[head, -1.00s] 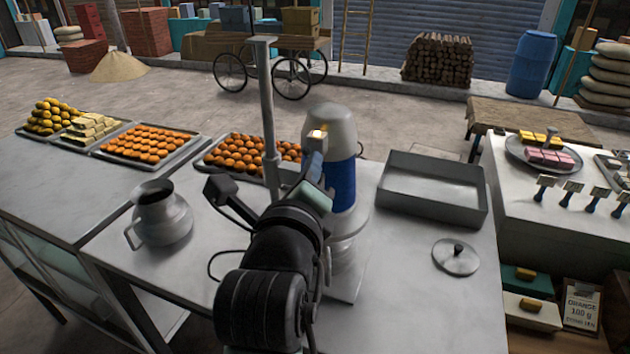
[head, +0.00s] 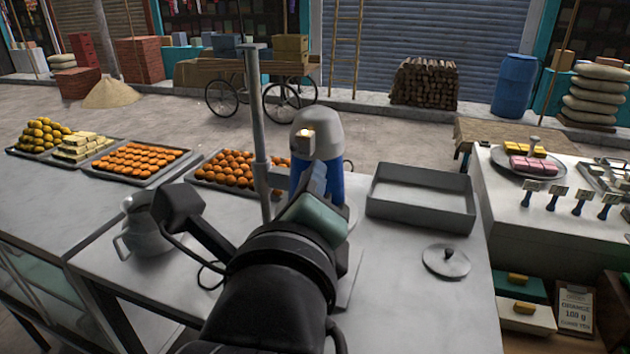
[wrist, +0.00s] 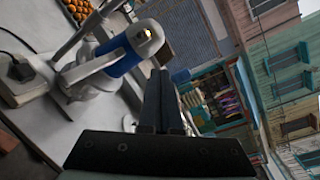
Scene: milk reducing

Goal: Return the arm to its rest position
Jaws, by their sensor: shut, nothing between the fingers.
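My gripper (wrist: 159,78) shows in the wrist view as two dark fingers lying together, with nothing between them. It is held up in the air. In the head view my arm comes from the bottom centre and its end is over the counter (head: 400,290), in front of the blue and white machine (head: 318,135); the fingers are not clear there. In the wrist view the machine (wrist: 125,52) stands to the left of the fingers, with a visible gap at the tips.
A metal pot (head: 140,235) is at left, partly behind my arm. A grey tray (head: 420,200) and a round lid (head: 446,261) lie at right. A pole (head: 257,130) stands beside the machine. Trays of sweets (head: 137,160) line the back left. The front right counter is clear.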

